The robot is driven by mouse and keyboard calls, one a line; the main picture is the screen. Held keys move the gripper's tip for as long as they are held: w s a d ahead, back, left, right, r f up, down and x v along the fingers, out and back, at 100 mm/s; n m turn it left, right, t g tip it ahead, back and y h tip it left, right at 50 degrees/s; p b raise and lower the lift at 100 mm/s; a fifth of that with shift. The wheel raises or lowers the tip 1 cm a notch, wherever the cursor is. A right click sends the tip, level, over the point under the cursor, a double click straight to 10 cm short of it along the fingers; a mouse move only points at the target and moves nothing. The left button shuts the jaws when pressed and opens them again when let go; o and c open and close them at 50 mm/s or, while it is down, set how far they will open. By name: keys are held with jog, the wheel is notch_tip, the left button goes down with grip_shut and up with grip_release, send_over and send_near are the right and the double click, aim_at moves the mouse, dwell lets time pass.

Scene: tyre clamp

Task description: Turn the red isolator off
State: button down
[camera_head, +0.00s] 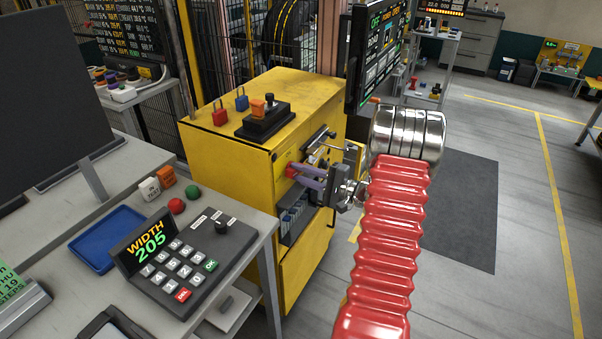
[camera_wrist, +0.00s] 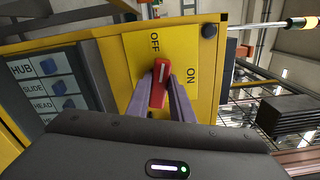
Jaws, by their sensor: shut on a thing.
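The red isolator (camera_wrist: 158,88) is a red handle on a yellow plate (camera_wrist: 133,48) marked OFF and ON. In the wrist view its white mark points up towards OFF, and ON is off to its right. My gripper (camera_wrist: 161,80) has its two purple fingers shut on the handle, one on each side. In the head view my gripper (camera_head: 297,176) reaches the side of the yellow cabinet (camera_head: 225,152), and only a little of the red isolator (camera_head: 290,171) shows.
A grey desk with a keypad (camera_head: 183,265) stands at the left. A black screen (camera_head: 378,50) hangs behind my arm. Open floor lies to the right.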

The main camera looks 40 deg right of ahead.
jog(key=shift+a+f+n, duration=0.1)
jog(key=shift+f+n, duration=0.15)
jog(key=shift+n, duration=1.25)
jog(key=c, duration=1.6)
grip_release()
jog(key=shift+o, duration=0.2)
jog(key=v, duration=1.3)
jog(key=shift+s, duration=0.4)
